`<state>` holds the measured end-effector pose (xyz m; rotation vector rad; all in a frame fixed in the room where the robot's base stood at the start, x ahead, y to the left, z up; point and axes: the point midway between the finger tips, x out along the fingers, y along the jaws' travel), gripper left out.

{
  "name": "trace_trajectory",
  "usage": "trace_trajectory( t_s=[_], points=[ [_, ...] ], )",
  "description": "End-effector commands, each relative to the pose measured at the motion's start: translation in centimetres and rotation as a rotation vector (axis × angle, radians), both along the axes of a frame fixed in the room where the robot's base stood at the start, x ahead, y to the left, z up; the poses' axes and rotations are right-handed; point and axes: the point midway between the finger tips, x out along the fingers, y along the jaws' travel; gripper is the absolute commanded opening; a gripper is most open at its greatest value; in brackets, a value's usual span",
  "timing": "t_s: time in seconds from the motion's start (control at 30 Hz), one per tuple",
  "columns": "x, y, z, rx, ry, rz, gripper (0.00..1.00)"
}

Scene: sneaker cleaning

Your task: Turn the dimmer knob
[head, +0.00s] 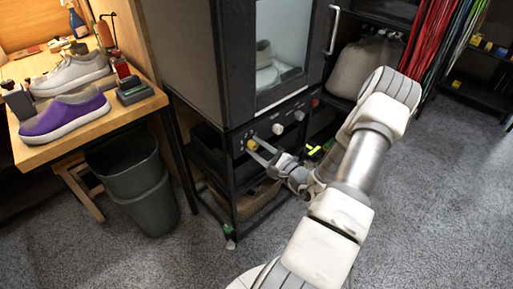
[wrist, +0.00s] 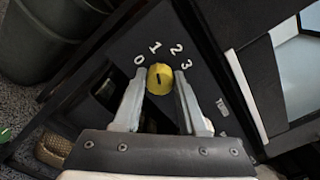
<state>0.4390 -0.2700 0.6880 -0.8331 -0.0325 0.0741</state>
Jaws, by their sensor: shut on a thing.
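The yellow dimmer knob (wrist: 160,79) sits on the dark panel below the glass-doored cabinet, with the white marks 0, 1, 2 and 3 around it. A dark line shows on its face. My gripper (wrist: 160,84) has its two fingers on either side of the knob and is shut on it. In the head view the knob (head: 252,145) is at the left end of the panel, and my gripper (head: 257,151) reaches it from the lower right.
The cabinet (head: 236,60) holds a shoe behind glass. A wooden table (head: 60,143) with a purple shoe (head: 65,117) and a grey bin (head: 135,185) stand left. Floor is clear at right.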

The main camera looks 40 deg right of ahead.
Motion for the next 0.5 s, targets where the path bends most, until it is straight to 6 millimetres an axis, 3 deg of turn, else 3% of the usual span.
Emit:
trace_trajectory(
  t_s=[0.5],
  points=[
    [-0.08, 0.00, -0.07, -0.075, -0.004, 0.000, 0.00]
  ],
)
